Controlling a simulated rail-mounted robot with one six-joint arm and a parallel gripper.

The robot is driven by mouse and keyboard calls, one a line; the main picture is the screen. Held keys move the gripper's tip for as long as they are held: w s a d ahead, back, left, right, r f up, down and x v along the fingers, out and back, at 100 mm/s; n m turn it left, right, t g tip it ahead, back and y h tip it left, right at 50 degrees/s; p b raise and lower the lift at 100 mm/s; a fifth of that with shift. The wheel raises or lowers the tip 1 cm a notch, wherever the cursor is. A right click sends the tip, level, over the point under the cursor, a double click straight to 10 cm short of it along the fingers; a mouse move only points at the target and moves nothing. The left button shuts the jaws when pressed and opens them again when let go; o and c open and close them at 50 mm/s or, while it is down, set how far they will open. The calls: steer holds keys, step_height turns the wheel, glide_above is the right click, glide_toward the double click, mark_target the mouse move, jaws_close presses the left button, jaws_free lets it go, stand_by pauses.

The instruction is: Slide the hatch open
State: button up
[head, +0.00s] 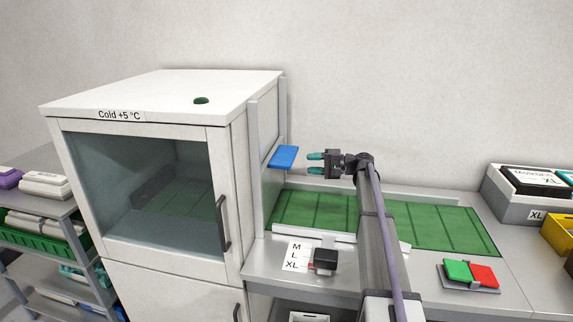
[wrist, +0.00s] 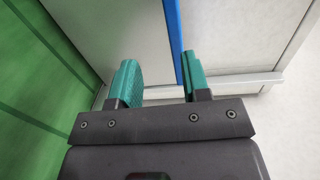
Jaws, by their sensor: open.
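The hatch (head: 268,122) is a pale panel on the right side of the white cold cabinet, between two upright rails. No opening shows in it. A flat blue handle plate (head: 284,157) sticks out from it to the right. My gripper (head: 313,163) is open and empty, with teal fingers pointing left at the handle. A small gap separates the fingertips from the handle in the head view. In the wrist view the blue handle (wrist: 171,40) appears edge-on between my gripper's fingers (wrist: 160,75), closer to the right finger. The pale panel (wrist: 100,30) lies beyond.
The cold cabinet (head: 160,85) has a shut glass door. A green belt (head: 320,212) runs below my gripper, with a low rail (head: 314,229) at its front. A black block (head: 325,261) and a green and red button panel (head: 470,288) sit in front. Grey boxes (head: 520,207) stand right.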

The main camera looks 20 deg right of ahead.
mark_target(287, 155)
steer(key=shift+t, duration=0.5)
steer(key=x, duration=0.3)
steer(key=r+x, duration=0.1)
steer(key=x, duration=0.5)
steer(key=shift+w+a+r, duration=0.15)
steer(key=shift+w+r, duration=0.1)
steer(key=shift+w, duration=0.25)
jaws_close()
